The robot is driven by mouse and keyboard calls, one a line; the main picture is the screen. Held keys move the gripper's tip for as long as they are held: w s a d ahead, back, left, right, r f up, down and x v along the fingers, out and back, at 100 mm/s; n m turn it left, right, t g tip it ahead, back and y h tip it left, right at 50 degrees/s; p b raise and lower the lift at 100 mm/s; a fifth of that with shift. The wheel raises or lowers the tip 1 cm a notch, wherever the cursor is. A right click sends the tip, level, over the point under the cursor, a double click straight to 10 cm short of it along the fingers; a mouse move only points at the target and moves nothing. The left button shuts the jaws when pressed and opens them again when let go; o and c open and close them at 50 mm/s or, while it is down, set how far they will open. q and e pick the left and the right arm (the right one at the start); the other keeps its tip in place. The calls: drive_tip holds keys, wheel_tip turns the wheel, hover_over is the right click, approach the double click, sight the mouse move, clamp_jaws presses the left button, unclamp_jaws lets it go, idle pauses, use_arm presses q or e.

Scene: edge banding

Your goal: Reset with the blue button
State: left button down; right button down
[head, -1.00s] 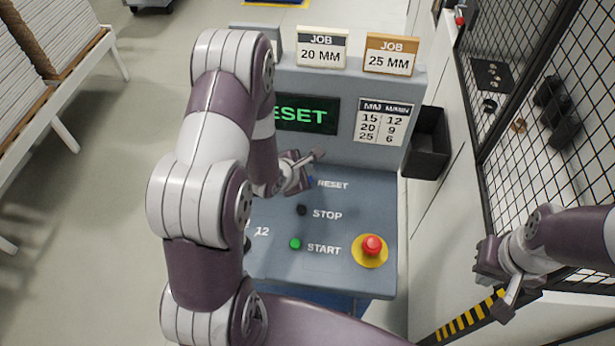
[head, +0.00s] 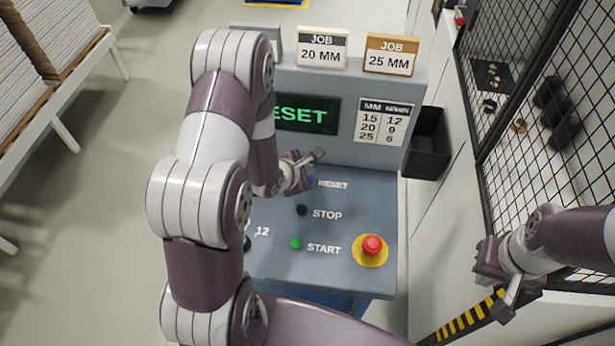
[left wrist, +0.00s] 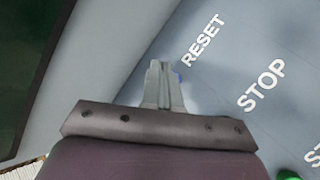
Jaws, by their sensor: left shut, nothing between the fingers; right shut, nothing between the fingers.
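The blue button (head: 311,180) is mostly hidden behind my left gripper, beside the RESET label (head: 333,185) on the grey console. In the left wrist view a sliver of the blue button (left wrist: 178,77) shows at the right edge of the fingertips. My left gripper (head: 312,187) is shut and empty, with its tips at the button; I cannot tell whether they touch it. The left gripper (left wrist: 160,66) also shows shut in the left wrist view. The display (head: 307,115) reads "ESET" in green, partly covered by my arm. My right gripper (head: 507,310) is shut and empty, away at the right.
Below RESET are a black STOP button (head: 302,210), a green START button (head: 295,243) and a red emergency button (head: 372,245) on a yellow base. A black bin (head: 428,145) hangs at the console's right side. A mesh fence (head: 520,90) stands at right.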

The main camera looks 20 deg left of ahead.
use_arm(q)
drive_tip(key=shift+f, duration=0.1)
idle(0.3)
drive_tip(key=shift+f, duration=0.35)
drive_tip(key=shift+f+b, duration=0.4)
drive_tip(key=shift+f, duration=0.1)
idle(0.5)
drive_tip(key=shift+r, duration=0.15)
drive_tip(key=shift+r+p, duration=0.8)
drive_tip(key=shift+p, duration=0.15)
wheel_tip(320, 180, up, 5)
drive_tip(key=p, duration=0.5)
drive_tip(key=shift+r, duration=0.1)
